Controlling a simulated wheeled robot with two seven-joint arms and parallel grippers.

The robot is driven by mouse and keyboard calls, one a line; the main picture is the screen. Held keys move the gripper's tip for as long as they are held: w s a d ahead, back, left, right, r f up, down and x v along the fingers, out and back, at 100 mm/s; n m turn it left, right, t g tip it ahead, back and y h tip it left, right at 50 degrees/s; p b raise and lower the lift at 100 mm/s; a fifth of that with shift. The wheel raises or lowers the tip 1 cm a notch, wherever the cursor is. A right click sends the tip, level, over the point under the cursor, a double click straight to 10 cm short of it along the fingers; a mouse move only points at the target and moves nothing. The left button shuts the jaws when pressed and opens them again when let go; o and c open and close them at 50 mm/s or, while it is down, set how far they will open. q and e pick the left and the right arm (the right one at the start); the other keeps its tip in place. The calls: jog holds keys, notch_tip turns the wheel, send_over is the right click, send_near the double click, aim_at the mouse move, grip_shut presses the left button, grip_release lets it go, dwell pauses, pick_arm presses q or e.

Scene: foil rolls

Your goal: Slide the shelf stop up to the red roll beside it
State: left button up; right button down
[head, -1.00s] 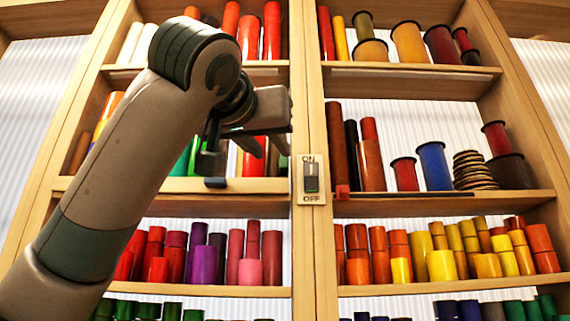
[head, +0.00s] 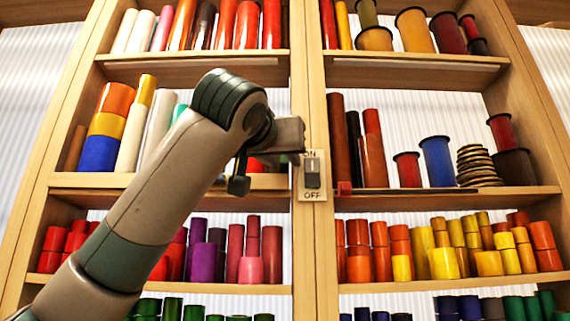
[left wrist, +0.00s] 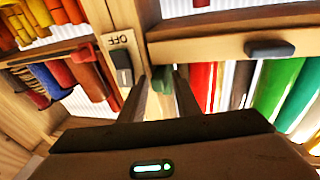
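A bit of red roll (head: 256,164) shows below my wrist. My right gripper is not in view.
A switch plate (head: 312,176) marked ON and OFF is on the post, close to the hand. A dark rounded tab (left wrist: 269,48) sits on the shelf's front edge. A small red block (head: 343,188) is on the right shelf edge. Several rolls fill the surrounding shelves.

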pick_arm(q)
jog(key=shift+c, duration=0.6)
jog(key=c, duration=0.4)
jog(key=shift+a, duration=0.3)
jog(key=shift+a+b, duration=0.3)
jog(key=shift+a, duration=0.65)
jog(key=o, duration=0.5)
jog(key=shift+a, duration=0.15)
jog(key=shift+s+b, duration=0.1)
jog(key=shift+b, duration=0.25)
